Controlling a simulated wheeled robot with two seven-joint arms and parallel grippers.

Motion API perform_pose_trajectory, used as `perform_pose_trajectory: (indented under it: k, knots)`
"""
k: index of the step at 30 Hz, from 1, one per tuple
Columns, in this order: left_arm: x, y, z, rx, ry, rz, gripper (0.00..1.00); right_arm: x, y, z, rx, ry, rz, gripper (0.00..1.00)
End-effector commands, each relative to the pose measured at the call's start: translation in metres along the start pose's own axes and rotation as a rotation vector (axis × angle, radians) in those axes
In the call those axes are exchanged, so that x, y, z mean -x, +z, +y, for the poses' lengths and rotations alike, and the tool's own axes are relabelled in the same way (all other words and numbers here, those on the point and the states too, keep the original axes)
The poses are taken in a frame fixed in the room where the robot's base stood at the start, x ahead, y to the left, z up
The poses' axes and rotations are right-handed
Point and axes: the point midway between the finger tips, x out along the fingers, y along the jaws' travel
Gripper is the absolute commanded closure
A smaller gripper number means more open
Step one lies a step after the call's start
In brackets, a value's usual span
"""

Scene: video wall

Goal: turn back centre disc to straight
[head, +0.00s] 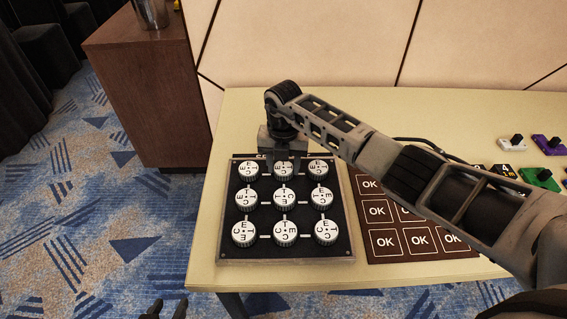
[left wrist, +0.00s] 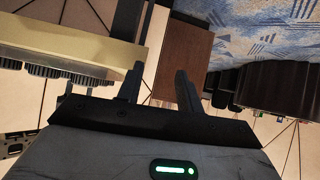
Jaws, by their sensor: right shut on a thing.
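A dark square board (head: 335,243) carries white round discs in three rows of three, each with black letters and marks on top. The back centre disc (head: 284,173) is partly hidden by my right gripper (head: 284,162), which reaches down from above and is shut on it. Its lettering is too small and too covered to read its turn surely. My left gripper (head: 166,309) shows only its dark fingertips at the bottom edge, away from the board; in the left wrist view (left wrist: 158,85) its fingers stand apart with nothing between them.
A brown panel with several OK squares (head: 388,243) lies right of the board, partly under my right arm. Coloured blocks with black knobs, one green (head: 540,180), one purple (head: 550,144), stand farther right. A wooden cabinet (head: 150,95) stands left of the table (head: 235,110).

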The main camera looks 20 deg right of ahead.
Motion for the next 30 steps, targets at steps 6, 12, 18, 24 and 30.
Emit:
perform_pose_trajectory:
  k: [6, 12, 18, 24, 30]
  knots:
    - [-0.001, 0.007, 0.001, 0.002, 0.002, -0.007, 0.64, -0.001, 0.001, 0.000, 0.078, -0.002, -0.001, 0.76]
    - [-0.005, 0.011, 0.001, -0.001, 0.005, -0.007, 0.64, -0.002, 0.001, -0.001, 0.224, -0.002, -0.002, 0.76]
    - [-0.009, 0.010, 0.002, 0.003, 0.014, 0.014, 0.64, -0.002, 0.001, -0.001, 0.412, -0.002, -0.002, 0.76]
    - [-0.015, 0.012, 0.003, 0.018, 0.022, 0.032, 0.64, -0.002, 0.002, -0.001, 0.602, -0.002, -0.003, 0.76]
    - [-0.019, 0.015, 0.005, 0.040, 0.031, 0.047, 0.64, -0.003, 0.001, -0.001, 0.792, -0.001, -0.002, 0.76]
